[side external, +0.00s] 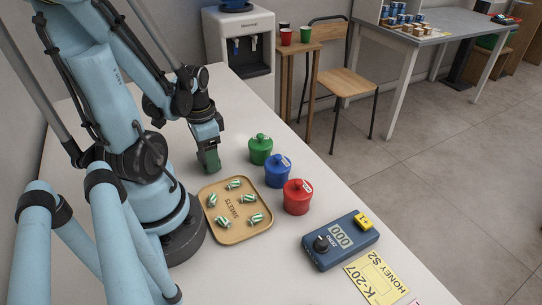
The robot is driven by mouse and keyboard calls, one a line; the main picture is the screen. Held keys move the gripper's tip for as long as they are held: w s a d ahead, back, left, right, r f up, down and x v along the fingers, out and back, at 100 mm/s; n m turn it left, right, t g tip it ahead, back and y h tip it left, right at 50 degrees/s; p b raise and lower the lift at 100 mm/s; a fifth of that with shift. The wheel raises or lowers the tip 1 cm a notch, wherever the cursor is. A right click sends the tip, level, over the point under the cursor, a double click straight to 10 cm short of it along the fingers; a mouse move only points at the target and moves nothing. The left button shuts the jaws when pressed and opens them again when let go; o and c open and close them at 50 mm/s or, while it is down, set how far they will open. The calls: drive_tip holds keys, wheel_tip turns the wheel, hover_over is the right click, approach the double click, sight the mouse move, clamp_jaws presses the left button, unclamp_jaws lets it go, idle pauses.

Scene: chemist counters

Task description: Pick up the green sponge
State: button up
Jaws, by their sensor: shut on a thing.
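The green sponge (209,163) is a small dark green block on the white counter's far half, in the side external view. My gripper (208,151) points down and is shut on the sponge. The sponge hangs upright below the jaws. I cannot tell whether its lower end touches the counter or is just above it. The gripper hides the sponge's upper part.
Green (260,150), blue (277,172) and red (297,198) lidded jars stand right of the sponge. A wooden sweets tray (232,238) with several striped sweets lies in front. A blue meter (340,241) and yellow label (374,279) are nearer the front right.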

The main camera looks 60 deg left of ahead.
drive_tip(key=shift+r, duration=1.2)
drive_tip(key=w+d+r, duration=0.3)
drive_tip(key=d+r, duration=0.5)
drive_tip(key=d, duration=0.3)
drive_tip(key=shift+d, duration=0.15)
drive_tip(key=shift+r, duration=0.1)
